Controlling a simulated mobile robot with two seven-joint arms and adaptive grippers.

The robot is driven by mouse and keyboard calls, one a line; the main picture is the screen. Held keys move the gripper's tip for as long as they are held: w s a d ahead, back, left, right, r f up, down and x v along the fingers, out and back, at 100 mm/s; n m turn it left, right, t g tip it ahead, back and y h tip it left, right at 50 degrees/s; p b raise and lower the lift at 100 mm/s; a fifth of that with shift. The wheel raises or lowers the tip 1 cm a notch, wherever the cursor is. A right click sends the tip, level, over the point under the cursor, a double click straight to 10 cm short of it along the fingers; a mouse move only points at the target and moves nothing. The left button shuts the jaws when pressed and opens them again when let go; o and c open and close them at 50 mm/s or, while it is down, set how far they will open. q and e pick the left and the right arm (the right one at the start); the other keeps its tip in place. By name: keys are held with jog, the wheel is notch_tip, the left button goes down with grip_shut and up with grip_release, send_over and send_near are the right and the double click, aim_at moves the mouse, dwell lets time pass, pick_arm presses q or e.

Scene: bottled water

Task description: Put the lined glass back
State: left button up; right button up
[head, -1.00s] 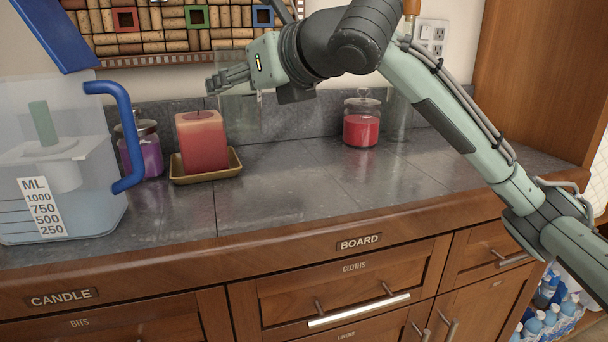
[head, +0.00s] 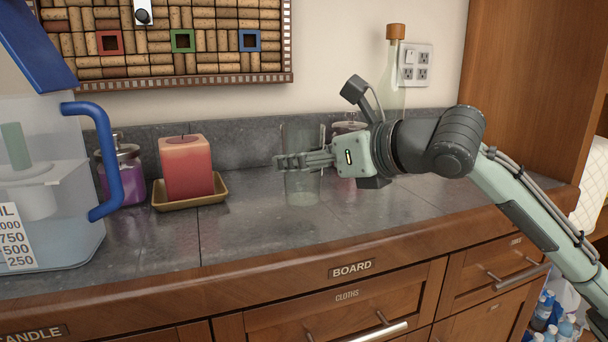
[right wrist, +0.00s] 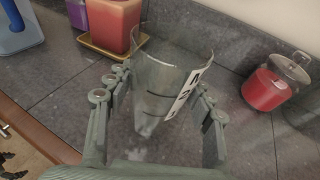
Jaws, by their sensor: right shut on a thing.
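The lined glass (head: 302,190) is a clear tumbler, faint in the head view, over the counter between the candle and the red jar. In the right wrist view the glass (right wrist: 160,90) shows dark lines and a white marked strip on its side. My right gripper (head: 302,161) is shut around the glass, one finger on each side, also seen in the right wrist view (right wrist: 155,100). The glass looks roughly upright in the head view. I cannot tell whether its base touches the counter.
A red candle (head: 185,168) on a tan tray (head: 190,203) stands left of the glass. A red jar (right wrist: 264,90) stands to its right, mostly behind my arm. A tall corked bottle (head: 392,75) is behind. The front counter (head: 250,230) is clear.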

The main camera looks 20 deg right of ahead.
aim_at(318, 171)
pick_arm(q)
jog(key=shift+r, duration=0.5)
pick_arm(e)
jog(key=shift+f, duration=1.1)
jog(key=shift+f, duration=0.1)
jog(key=o, duration=1.5)
jog(key=shift+c, duration=0.2)
pick_arm(q)
jog(key=shift+w+r, duration=0.1)
pick_arm(e)
jog(key=shift+d, duration=0.1)
jog(key=v, duration=0.4)
jog(key=shift+s+d+b, duration=0.1)
jog(key=shift+d+b, duration=0.05)
jog(key=shift+b, duration=0.2)
pick_arm(q)
jog(key=a+b+v, duration=0.1)
jog(key=b+v, duration=0.3)
jog(key=v, duration=0.6)
jog(key=shift+w+a+r+y, duration=0.25)
jog(key=shift+w+a+y, duration=0.05)
pick_arm(e)
jog(key=v, duration=0.7)
jog(key=shift+s+r, duration=0.25)
jog(key=shift+s, duration=0.1)
